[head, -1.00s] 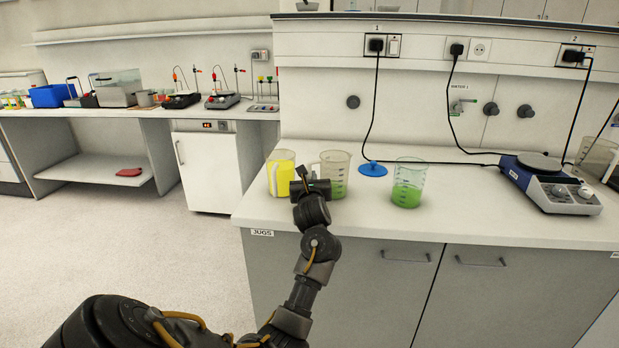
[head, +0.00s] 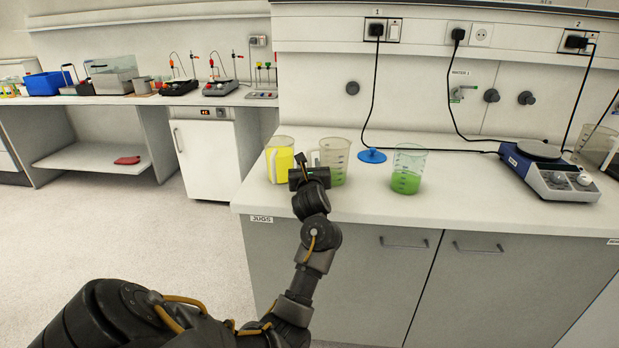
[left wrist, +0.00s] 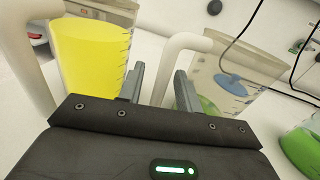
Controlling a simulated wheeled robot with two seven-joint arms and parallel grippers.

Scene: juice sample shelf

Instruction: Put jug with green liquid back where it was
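The jug with green liquid (head: 340,155) is a clear, graduated jug with a pale handle, upright on the white counter. The jug with yellow liquid (head: 280,150) stands just left of it. My left gripper (head: 306,167) is in front of these two jugs and hides part of them. In the left wrist view its two fingers (left wrist: 160,80) are apart. The pale handle (left wrist: 180,45) of the green jug runs between them, with gaps showing beside it. The green liquid (left wrist: 206,107) shows beyond the right finger. My right gripper is not in view.
A beaker with green liquid (head: 407,180) stands to the right, with a blue lid (head: 372,156) behind. A hotplate stirrer (head: 550,175) with cables is farther right. A "JUGS" label (head: 262,219) marks the counter's front left edge. The front middle of the counter is clear.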

